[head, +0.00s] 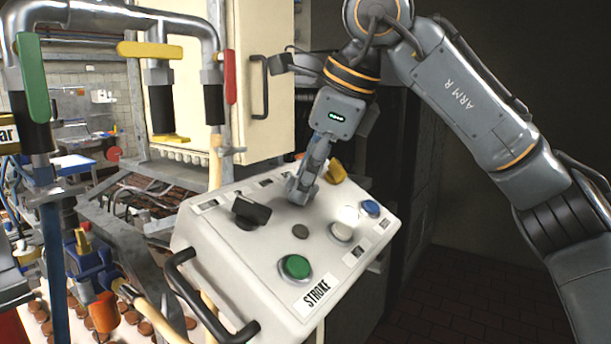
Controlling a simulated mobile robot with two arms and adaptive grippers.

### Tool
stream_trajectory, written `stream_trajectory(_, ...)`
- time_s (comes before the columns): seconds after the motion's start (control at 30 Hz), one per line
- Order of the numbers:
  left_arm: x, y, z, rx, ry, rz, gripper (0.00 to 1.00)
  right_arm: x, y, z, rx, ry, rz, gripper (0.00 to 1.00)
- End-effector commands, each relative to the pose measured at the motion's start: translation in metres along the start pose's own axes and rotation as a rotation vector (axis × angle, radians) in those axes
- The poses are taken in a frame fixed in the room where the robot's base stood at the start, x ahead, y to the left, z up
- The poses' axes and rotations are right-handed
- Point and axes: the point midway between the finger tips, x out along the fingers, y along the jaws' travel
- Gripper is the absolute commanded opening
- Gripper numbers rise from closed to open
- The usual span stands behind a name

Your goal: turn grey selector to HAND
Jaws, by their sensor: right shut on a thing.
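The white control box (218,262) stands in the middle of the head view with its sloped top panel facing me. My right gripper (304,188) reaches down from above onto the upper middle of this panel. It is shut on the grey selector, whose knob is mostly hidden by the fingers. I cannot read the selector's position labels, so its setting cannot be told. A black selector (252,210) sits to the left of the gripper and a yellow selector (336,171) sits just behind it to the right. My left gripper does not show.
The panel also carries a green button (295,267) by the STROKE label, a white button (342,230), a blue button (371,208) and a small dark button (301,231). A black handle (190,290) juts from its front. Pipes with a green lever (33,78) stand left.

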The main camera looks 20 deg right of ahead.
Motion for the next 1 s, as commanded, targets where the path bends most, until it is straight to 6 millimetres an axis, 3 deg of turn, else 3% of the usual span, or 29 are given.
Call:
stream_trajectory(0.2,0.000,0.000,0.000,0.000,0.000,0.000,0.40,-0.001,-0.001,0.001,0.001,-0.004,-0.003,0.00)
stream_trajectory(0.23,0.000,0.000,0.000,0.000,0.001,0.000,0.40,-0.001,-0.001,0.001,0.001,-0.003,-0.002,0.14)
stream_trajectory(0.33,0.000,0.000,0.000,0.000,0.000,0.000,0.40,-0.001,0.000,0.000,0.001,-0.002,-0.002,0.33)
stream_trajectory(0.73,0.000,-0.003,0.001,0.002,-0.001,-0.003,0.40,-0.007,-0.001,0.001,0.002,-0.002,-0.002,0.33)
stream_trajectory(1.0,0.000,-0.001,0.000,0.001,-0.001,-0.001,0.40,-0.059,-0.001,0.001,0.002,-0.004,-0.003,0.33)
